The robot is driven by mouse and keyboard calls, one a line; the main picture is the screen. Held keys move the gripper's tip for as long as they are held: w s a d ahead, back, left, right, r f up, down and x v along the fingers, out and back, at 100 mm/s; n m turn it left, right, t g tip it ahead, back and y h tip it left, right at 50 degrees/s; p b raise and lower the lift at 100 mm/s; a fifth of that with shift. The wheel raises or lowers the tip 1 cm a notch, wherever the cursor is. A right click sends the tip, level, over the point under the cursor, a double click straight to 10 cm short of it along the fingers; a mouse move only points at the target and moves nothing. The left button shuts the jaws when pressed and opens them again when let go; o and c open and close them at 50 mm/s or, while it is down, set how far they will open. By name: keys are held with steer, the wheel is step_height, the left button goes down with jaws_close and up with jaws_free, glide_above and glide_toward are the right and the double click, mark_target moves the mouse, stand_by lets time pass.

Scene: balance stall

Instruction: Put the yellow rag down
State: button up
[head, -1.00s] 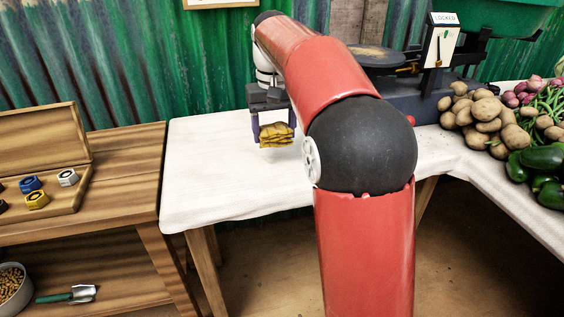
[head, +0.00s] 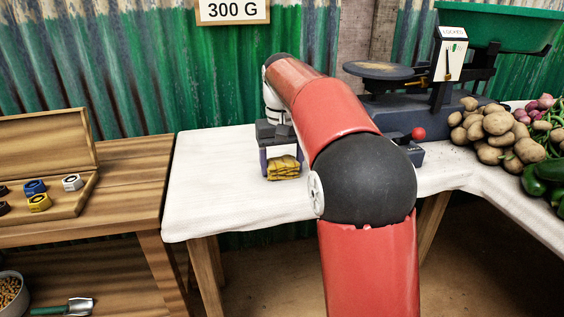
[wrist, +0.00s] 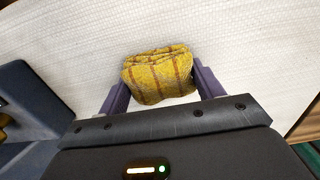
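The yellow rag (head: 284,168) is a folded cloth with brown stripes. It also shows in the wrist view (wrist: 158,78). My gripper (head: 282,165) is over the left part of the white-covered table (head: 215,185), and its fingers are on both sides of the rag, against its edges. In the wrist view my gripper (wrist: 160,76) holds the rag between its fingertips, with the white cloth right behind it. The rag is at or very near the tabletop; I cannot tell whether its underside touches.
A dark scale (head: 385,105) with a round pan and red knob stands right of my gripper. Potatoes (head: 492,135) and other vegetables lie farther right. A wooden bench (head: 120,170) with a box of coloured nuts is at left. The cloth left of the rag is clear.

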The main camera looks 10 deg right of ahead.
mark_target(282, 159)
steer(key=o, duration=0.4)
steer(key=shift+c, duration=0.2)
steer(key=shift+r, duration=0.1)
step_height(282, 159, up, 11)
steer(key=p, duration=0.4)
steer(key=s+r+t, duration=0.2)
steer(key=s, duration=0.6)
steer(key=s+f+t, duration=0.3)
steer(key=s+f, duration=1.3)
steer(key=s, duration=0.5)
steer(key=shift+t, duration=0.3)
steer(key=shift+f, duration=0.1)
